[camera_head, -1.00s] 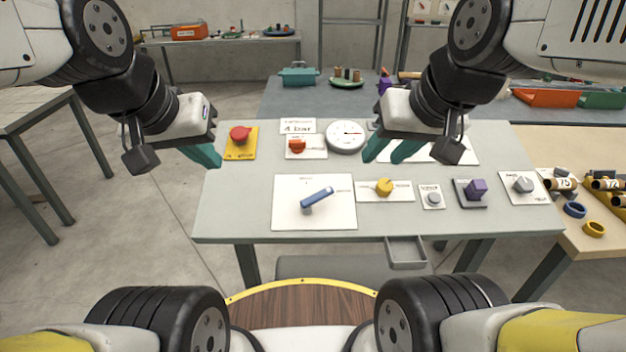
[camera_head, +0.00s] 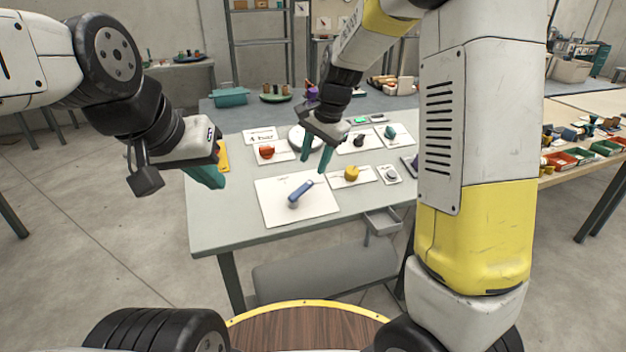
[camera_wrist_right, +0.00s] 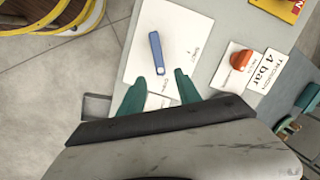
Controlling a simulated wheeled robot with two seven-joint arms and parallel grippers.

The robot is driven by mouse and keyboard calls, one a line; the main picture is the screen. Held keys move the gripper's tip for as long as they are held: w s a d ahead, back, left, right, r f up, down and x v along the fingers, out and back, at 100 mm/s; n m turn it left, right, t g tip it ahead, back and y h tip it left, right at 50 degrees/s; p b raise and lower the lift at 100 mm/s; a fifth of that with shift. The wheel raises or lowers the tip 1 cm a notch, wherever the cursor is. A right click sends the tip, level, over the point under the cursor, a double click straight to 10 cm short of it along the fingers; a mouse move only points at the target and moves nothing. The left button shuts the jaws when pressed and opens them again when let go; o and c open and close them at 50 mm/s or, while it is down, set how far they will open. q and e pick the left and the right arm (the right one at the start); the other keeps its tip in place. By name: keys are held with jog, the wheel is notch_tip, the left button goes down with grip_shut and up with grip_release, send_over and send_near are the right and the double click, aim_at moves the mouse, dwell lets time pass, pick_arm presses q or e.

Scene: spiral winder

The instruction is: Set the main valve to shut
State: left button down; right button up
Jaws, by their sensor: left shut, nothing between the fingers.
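A blue lever handle (camera_head: 301,194) sits on a large white plate (camera_head: 272,208) on the grey table; its plate label is too small to read. In the head view the handle slants from lower left to upper right. It also shows in the right wrist view (camera_wrist_right: 157,54), beyond the fingertips. My right gripper (camera_head: 316,166) is open and empty, held above the table behind the lever; it also shows in the wrist view (camera_wrist_right: 160,76). My left gripper (camera_head: 217,184) is shut and empty at the table's left side, partly covering a yellow plate.
A red knob (camera_head: 266,152), a yellow knob (camera_head: 351,173), a grey button (camera_head: 391,175) and a round gauge (camera_head: 297,135) stand near the lever. A small drawer (camera_head: 382,222) juts from the table's front. My right arm hides the table's right part.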

aim_at(307, 184)
jog(key=x, duration=0.8)
jog(key=shift+w+f, duration=0.1)
jog(key=shift+f, duration=0.3)
grip_shut()
jog(key=shift+r, duration=0.1)
dwell(1.0)
